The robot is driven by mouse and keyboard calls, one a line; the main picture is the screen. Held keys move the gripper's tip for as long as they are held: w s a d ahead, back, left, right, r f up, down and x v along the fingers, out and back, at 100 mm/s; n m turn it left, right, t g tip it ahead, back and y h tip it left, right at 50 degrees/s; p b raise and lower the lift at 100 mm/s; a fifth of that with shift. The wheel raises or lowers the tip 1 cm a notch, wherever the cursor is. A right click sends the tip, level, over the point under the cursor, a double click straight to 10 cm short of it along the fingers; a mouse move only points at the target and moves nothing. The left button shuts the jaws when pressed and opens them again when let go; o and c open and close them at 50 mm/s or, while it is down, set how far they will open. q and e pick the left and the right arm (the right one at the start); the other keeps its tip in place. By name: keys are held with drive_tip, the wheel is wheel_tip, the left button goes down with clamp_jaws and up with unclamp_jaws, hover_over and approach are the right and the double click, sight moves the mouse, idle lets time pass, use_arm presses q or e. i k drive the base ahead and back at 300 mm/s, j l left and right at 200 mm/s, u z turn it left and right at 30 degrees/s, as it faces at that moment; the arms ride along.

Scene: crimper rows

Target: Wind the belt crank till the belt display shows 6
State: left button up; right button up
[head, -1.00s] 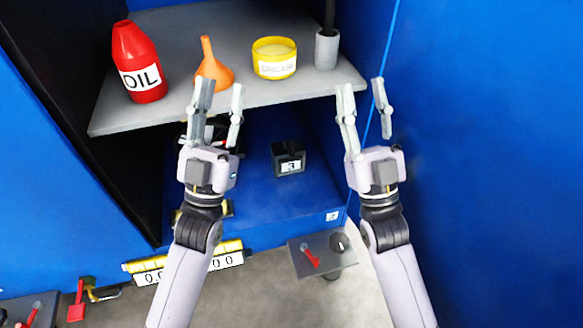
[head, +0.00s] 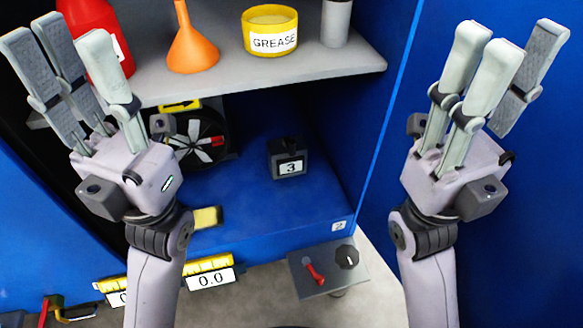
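A small black display box (head: 288,160) reads 3 on the blue floor of the compartment under the grey shelf. Left of it is a black round wheel (head: 203,138) with grey spokes and a red mark, partly hidden by my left gripper; I cannot tell for certain whether it is the belt crank. A yellow plate with a black arrow (head: 180,105) is above the wheel. My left gripper (head: 65,40) is open and empty, in front of the shelf's left part. My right gripper (head: 513,40) is open and empty, in front of the blue wall at right.
The shelf (head: 335,66) holds a red bottle (head: 112,68), orange funnel (head: 192,50), yellow grease tin (head: 270,32) and grey cup (head: 335,22). Below the front edge are yellow-topped counters (head: 210,278) and a grey panel (head: 330,285) with a red lever (head: 314,271) and black knob (head: 346,256).

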sight(290, 144)
drive_tip(key=j+u, duration=0.35)
drive_tip(key=j, duration=0.95)
drive_tip(key=k, duration=0.05)
